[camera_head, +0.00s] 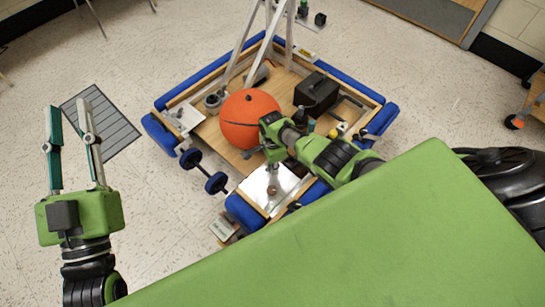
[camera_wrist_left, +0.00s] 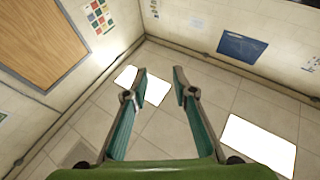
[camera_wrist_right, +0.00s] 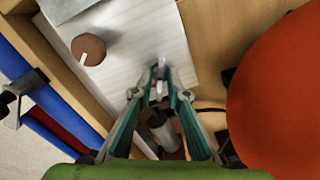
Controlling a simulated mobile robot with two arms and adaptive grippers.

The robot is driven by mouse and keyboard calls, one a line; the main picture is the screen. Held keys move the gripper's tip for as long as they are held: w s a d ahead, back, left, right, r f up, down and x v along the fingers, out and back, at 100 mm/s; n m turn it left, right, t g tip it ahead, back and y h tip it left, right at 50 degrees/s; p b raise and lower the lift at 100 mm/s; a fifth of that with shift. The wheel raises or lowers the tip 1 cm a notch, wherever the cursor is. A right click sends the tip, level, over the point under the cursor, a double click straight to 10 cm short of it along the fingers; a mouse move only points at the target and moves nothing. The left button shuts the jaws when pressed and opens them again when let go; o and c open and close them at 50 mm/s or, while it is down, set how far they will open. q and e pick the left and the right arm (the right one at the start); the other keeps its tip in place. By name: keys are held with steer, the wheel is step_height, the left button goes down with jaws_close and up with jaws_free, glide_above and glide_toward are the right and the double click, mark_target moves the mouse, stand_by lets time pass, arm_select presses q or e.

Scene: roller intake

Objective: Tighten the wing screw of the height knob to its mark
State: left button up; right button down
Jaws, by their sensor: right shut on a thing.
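My right gripper (camera_wrist_right: 158,78) is shut on a small pale metal piece with a red spot, which looks like the wing screw (camera_wrist_right: 158,90). The fingers hide most of it, and I cannot read its mark. A grey cylinder lies below it, between the fingers. A round brown knob (camera_wrist_right: 88,48) with a metal pin sits on the pale plate (camera_wrist_right: 130,50), up and left of the fingertips, apart from them. The knob also shows in the head view (camera_head: 271,190). My left gripper (camera_head: 70,120) is open and empty over the floor, far left of the machine.
An orange ball (camera_head: 247,118) sits on the wooden machine bed close beside my right gripper. A black box (camera_head: 316,92) stands behind it. Blue padded bumpers (camera_head: 347,78) edge the frame.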

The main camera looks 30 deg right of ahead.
arm_select(q)
steer(key=shift+f, duration=0.1)
arm_select(e)
steer(key=shift+w, duration=0.1)
